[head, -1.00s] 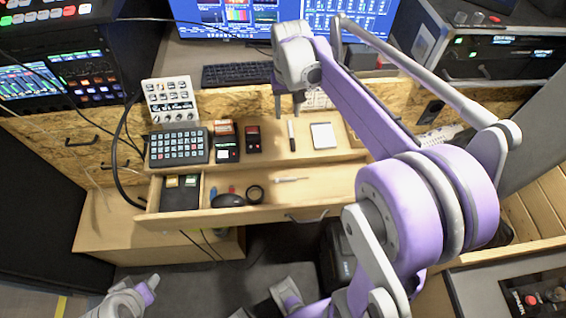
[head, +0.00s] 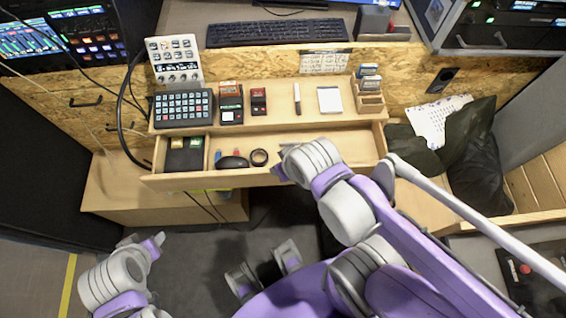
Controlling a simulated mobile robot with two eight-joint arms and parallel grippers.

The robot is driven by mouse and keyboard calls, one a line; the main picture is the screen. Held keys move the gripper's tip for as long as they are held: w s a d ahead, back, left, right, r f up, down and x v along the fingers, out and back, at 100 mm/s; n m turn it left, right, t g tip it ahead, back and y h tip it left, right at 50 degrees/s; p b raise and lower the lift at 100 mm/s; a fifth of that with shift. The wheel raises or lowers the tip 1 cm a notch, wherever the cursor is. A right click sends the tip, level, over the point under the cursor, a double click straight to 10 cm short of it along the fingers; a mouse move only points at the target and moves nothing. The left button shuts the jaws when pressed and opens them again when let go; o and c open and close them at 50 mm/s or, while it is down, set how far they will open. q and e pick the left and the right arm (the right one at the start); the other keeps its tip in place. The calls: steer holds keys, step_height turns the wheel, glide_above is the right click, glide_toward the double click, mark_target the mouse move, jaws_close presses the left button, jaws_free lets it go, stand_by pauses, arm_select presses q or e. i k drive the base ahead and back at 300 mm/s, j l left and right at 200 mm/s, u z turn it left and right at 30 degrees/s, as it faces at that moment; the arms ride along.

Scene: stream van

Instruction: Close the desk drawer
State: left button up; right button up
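The desk drawer (head: 215,181) is pulled out below the desk top, with its inside showing. My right gripper (head: 282,170) is over the drawer's front edge, right of the tape. It hides part of the front and the handle; I cannot tell whether it touches, or whether its fingers are open. My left gripper (head: 155,243) is low at the left, apart from the drawer. Its finger opening is not clear.
On the desk top stand a keypad (head: 183,108), small devices, a marker (head: 297,98), a notepad (head: 329,100) and a wooden holder (head: 368,97). A keyboard (head: 277,32) lies on the upper shelf. Dark fabric (head: 470,150) lies at right.

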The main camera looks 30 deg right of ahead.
mark_target(362, 146)
steer(key=k+j+z, duration=0.1)
steer(key=z, duration=0.4)
steer(key=k+z, duration=0.2)
steer(key=z, duration=0.25)
steer(key=k, duration=0.3)
steer(key=i+j+z, duration=0.1)
steer(key=i, duration=0.25)
